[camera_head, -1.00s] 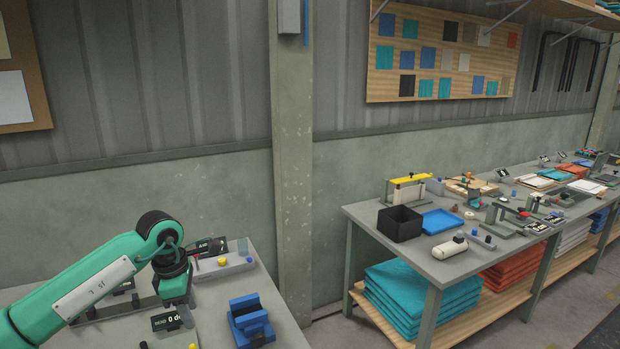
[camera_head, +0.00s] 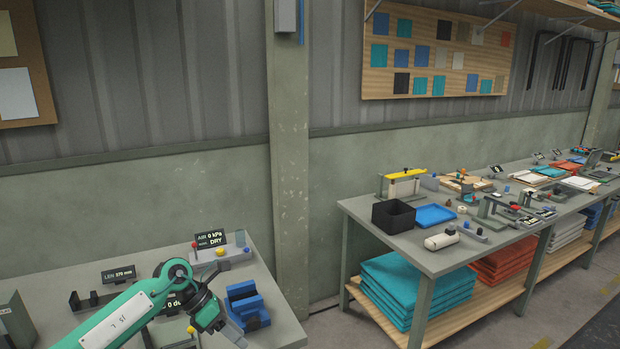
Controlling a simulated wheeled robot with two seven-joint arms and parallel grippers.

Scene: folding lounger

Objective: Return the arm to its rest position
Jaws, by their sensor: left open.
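My left arm, green with a white panel, comes in from the lower left over the near grey table (camera_head: 50,275). My left gripper (camera_head: 236,338) is at its end, near the bottom edge of the head view, just left of and in front of a blue fixture (camera_head: 246,303). The gripper is open, and I see nothing held in it. Its fingertips are small and partly cut off by the frame's edge. My right gripper does not show.
A grey device (camera_head: 222,254) with a yellow knob and a small display stands at the table's back. Another display (camera_head: 118,274) stands to its left. To the right, across a gap, a long bench holds a black bin (camera_head: 393,216) and a blue tray (camera_head: 435,215).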

